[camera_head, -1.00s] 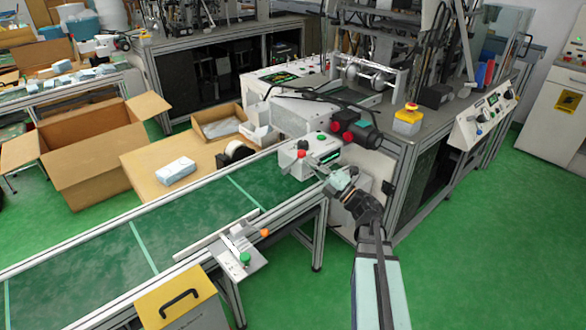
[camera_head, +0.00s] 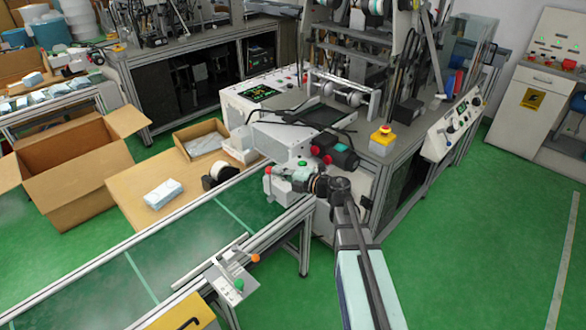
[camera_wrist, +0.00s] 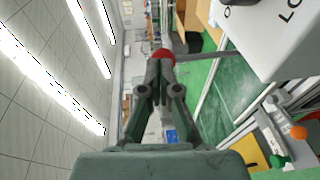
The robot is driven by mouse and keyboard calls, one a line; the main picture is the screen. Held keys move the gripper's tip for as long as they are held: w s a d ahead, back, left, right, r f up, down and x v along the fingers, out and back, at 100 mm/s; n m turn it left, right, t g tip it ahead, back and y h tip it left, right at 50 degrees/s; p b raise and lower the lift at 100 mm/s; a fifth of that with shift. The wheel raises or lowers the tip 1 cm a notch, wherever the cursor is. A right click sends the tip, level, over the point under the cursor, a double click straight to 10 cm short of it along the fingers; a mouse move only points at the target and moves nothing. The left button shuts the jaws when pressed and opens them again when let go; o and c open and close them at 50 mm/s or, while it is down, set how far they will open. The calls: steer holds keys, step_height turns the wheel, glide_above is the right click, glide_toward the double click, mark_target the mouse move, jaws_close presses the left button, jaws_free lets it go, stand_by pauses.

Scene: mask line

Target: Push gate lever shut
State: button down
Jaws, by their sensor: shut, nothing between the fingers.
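A lever with a red knob (camera_head: 268,170) stands at the left side of a white box at the conveyor's far end. In the wrist view the red knob (camera_wrist: 162,57) is right at my fingertips, with its grey bar (camera_wrist: 203,54) running right toward the white box (camera_wrist: 275,30), which bears partly cut-off lettering. My gripper (camera_head: 279,172) is shut and empty, and covers part of the box in the head view. It also shows in the wrist view (camera_wrist: 158,68), fingers together. Whether the fingers touch the knob is hard to tell.
The green conveyor (camera_head: 170,240) runs to the lower left. A bracket with green and orange knobs (camera_head: 236,275) sits on its near side. A black-and-red motor (camera_head: 335,152) and the machine stand close behind my gripper. Green floor on the right is free.

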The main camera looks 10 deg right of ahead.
steer(key=shift+w+a+r, duration=0.15)
steer(key=shift+w+a, duration=0.05)
steer(key=shift+w, duration=0.05)
stand_by(0.4)
steer(key=r+b+v, duration=0.1)
steer(key=v, duration=1.3)
steer(key=shift+d, duration=0.1)
